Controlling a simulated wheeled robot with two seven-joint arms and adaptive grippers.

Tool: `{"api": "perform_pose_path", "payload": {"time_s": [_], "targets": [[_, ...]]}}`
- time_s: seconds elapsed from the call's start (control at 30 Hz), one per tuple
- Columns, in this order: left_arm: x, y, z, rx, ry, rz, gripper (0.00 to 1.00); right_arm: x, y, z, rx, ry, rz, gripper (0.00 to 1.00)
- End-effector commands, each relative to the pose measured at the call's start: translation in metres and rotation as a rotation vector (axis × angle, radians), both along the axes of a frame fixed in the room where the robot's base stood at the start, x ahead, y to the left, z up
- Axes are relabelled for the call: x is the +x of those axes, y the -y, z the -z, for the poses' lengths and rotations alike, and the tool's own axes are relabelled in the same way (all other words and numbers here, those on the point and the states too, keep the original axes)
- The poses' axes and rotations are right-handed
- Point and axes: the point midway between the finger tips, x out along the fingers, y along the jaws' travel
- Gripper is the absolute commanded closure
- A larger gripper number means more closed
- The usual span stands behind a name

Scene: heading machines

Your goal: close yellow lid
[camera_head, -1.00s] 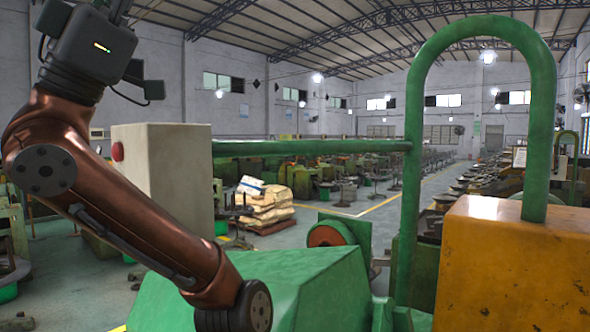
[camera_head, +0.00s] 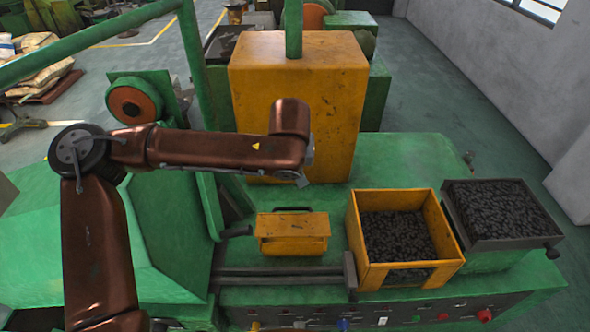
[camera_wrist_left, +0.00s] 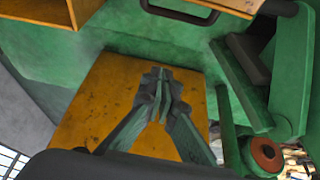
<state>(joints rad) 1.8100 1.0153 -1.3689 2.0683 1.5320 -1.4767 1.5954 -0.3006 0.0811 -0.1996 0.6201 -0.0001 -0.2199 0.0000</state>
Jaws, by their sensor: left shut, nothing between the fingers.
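A small yellow box with a yellow lid (camera_head: 293,226) sits on the green machine top in the head view. A dark handle (camera_head: 291,209) shows along its far edge. I cannot tell for sure whether the lid is fully down. In the left wrist view, the handle (camera_wrist_left: 183,12) and part of the yellow box (camera_wrist_left: 232,6) show at the top edge. My left gripper (camera_wrist_left: 159,78) is shut and empty, in front of the large yellow block in that view and apart from the lid. In the head view its fingers are hard to make out. My right gripper is not in view.
A large yellow block (camera_head: 335,90) stands behind the lid. A yellow bin (camera_head: 355,232) with dark small parts stands right of the box, beside a dark tray (camera_head: 500,210). Control buttons (camera_head: 484,314) line the front.

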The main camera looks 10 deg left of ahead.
Motion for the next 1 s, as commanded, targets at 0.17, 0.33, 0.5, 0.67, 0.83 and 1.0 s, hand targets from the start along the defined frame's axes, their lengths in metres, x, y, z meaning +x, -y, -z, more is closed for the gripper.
{"api": "perform_pose_path", "payload": {"time_s": [0.17,0.33,0.5,0.67,0.83,1.0], "targets": [[-0.005,-0.011,0.025,0.018,-0.043,-0.05,1.0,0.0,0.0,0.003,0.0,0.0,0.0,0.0],[0.004,-0.012,0.047,0.017,-0.042,-0.05,1.0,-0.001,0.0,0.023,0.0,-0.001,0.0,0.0],[0.014,-0.013,0.073,0.016,-0.04,-0.048,1.0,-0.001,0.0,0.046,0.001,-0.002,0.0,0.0],[0.024,-0.015,0.097,0.016,-0.04,-0.047,1.0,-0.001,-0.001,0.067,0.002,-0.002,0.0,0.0],[0.029,-0.015,0.115,0.016,-0.037,-0.044,1.0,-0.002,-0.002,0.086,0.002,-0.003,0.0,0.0],[0.004,-0.011,0.113,0.015,-0.037,-0.045,1.0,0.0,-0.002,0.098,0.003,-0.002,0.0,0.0]]}}
